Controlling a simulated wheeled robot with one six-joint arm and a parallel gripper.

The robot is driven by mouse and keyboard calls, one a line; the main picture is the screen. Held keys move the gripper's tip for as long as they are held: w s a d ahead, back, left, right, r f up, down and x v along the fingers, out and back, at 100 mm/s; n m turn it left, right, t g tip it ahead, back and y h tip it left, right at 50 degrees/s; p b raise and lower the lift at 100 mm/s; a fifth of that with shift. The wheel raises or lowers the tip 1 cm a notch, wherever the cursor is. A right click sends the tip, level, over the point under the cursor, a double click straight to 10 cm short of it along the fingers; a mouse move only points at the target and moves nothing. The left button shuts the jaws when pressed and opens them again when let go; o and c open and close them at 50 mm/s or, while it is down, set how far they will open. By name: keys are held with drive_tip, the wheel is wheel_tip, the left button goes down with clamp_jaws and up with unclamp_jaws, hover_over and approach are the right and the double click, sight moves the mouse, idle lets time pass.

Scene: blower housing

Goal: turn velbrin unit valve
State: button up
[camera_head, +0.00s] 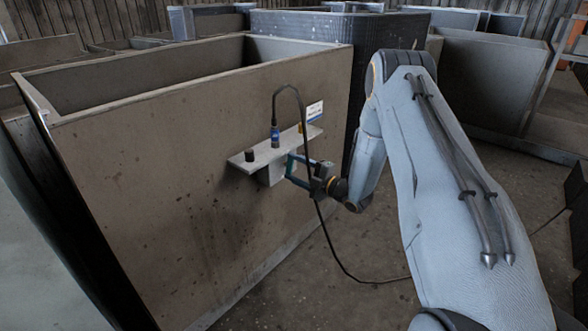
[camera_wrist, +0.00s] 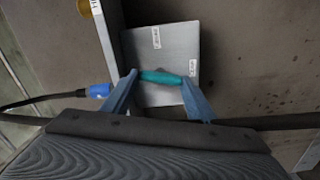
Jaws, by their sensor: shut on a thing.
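The valve unit is a light grey box (camera_wrist: 182,42) fixed below a grey shelf plate (camera_head: 258,157) on the side of a large brown metal housing (camera_head: 150,185). A teal valve handle (camera_wrist: 162,77) lies across the front of the box in the wrist view. My gripper (camera_wrist: 158,92) has its two blue-grey fingers at the two ends of this handle, shut on it. In the head view my gripper (camera_head: 297,170) reaches the box from the right, under the plate. The handle itself is mostly hidden there by the fingers.
A blue connector (camera_head: 275,134) with a black cable stands on the plate, beside a black knob (camera_head: 249,155) and a white-blue label (camera_head: 314,111). The cable loops past my wrist down to the floor. More metal bins stand behind. Floor lies open below my arm.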

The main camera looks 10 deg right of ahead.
drive_tip(key=shift+n, duration=0.6)
drive_tip(key=o, duration=1)
drive_tip(key=shift+o, duration=0.2)
drive_tip(key=v, duration=0.8)
